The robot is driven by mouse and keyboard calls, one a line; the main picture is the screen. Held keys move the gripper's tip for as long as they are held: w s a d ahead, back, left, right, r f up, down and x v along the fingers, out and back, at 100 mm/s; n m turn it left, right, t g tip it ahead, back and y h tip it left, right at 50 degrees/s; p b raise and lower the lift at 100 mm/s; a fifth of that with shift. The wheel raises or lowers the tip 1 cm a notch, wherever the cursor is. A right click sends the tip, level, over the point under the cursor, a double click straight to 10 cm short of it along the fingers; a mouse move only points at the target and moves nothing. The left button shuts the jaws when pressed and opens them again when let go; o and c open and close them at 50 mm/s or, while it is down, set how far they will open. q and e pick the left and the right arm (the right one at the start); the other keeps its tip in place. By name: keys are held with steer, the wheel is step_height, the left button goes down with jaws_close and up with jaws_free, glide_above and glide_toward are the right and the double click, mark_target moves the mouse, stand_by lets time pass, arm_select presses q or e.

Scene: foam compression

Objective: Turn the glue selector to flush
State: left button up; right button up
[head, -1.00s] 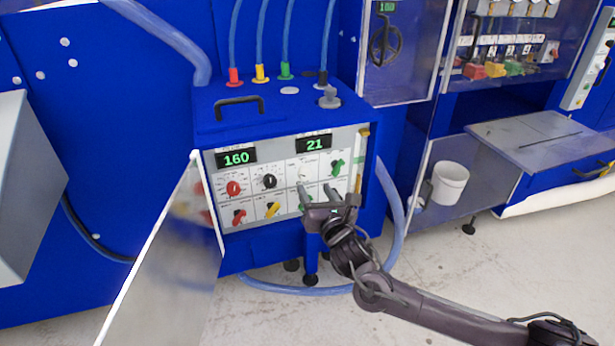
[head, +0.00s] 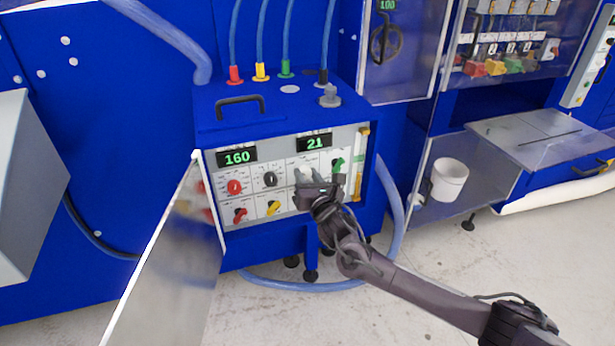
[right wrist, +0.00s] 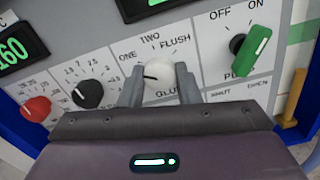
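The glue selector (right wrist: 160,75) is a white round knob on the grey panel, with ONE, TWO and FLUSH printed above it and a partly covered GLUE label below. Its dark pointer line points left, towards the ONE side. My right gripper (right wrist: 160,88) has one finger on each side of the knob, with little or no gap, and appears shut on it. In the head view my right gripper (head: 306,180) is at the panel and covers part of the knob. My left gripper is not in view.
A green switch (right wrist: 250,50) marked OFF and ON is right of the selector. Black (right wrist: 87,94) and red (right wrist: 36,108) dials are to its left. An open door (head: 172,265) stands at the panel's left. A white bucket (head: 449,178) is farther right.

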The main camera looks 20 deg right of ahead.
steer(key=c, duration=0.3)
steer(key=shift+c, duration=0.2)
steer(key=m, duration=1)
steer(key=shift+f, duration=0.1)
steer(key=m, duration=0.3)
steer(key=shift+m, duration=0.3)
steer(key=m, duration=1)
steer(key=shift+m, duration=0.3)
